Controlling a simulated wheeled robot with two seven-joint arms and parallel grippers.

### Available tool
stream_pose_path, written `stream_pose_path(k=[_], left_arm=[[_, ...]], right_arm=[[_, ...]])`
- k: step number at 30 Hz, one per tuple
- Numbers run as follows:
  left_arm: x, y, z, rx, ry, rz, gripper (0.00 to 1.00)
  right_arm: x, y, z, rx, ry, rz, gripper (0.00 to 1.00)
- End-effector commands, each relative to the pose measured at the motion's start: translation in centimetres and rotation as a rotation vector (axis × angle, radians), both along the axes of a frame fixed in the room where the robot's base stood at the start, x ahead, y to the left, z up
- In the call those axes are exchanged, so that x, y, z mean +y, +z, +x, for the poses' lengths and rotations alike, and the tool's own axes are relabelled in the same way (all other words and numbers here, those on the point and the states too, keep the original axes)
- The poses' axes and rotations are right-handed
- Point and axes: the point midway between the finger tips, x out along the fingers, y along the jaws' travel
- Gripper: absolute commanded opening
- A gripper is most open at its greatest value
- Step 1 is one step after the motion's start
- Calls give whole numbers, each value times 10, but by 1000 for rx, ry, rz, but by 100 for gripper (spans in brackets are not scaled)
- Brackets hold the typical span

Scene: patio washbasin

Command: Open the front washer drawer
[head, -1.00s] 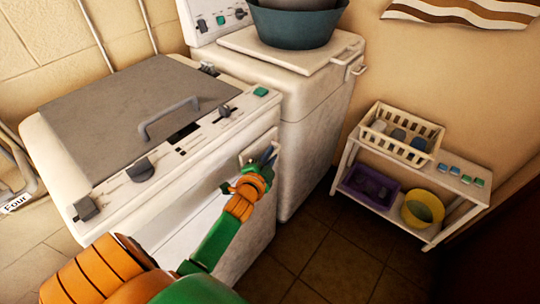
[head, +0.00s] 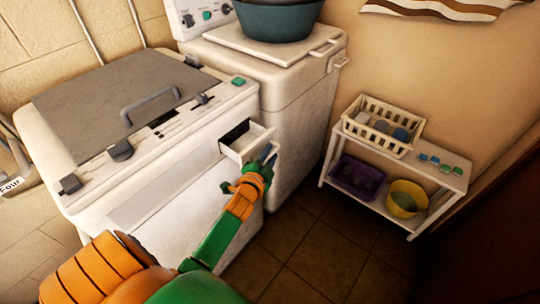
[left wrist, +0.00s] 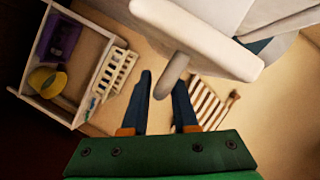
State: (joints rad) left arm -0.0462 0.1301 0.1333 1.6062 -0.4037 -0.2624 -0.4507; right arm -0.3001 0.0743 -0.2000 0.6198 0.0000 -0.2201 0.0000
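The front washer (head: 170,195) is a worn white machine with a grey lid. Its small white drawer (head: 250,144) at the upper right of the front is pulled part way out, with a dark gap behind its front panel. My left gripper (head: 268,162) is at the drawer's front. Finger contact is hard to make out. My right gripper is not in view.
A second white machine (head: 300,120) with a teal tub (head: 278,20) stands behind, right of the drawer. A white shelf (head: 335,185) with a cream basket (head: 380,125), a purple bin (head: 357,176) and a yellow bowl (head: 405,197) is at right. The tiled floor between is clear.

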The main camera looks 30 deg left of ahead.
Motion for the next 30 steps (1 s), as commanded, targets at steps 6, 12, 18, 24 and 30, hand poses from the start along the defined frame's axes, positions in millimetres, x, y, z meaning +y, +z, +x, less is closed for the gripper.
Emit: stream_pose_path(k=[6, 12, 18, 24, 30], left_arm=[[-2, 1, -5, 1, -1, 0, 27], [-13, 10, -45, 3, -1, -1, 27], [-19, 15, -66, 2, 0, 0, 27], [-19, 15, -66, 1, -1, 1, 27], [-19, 15, -66, 1, -1, 1, 27]], right_arm=[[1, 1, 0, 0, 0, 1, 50], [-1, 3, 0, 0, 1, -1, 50], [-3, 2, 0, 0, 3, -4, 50], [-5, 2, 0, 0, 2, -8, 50], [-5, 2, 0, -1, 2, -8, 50]])
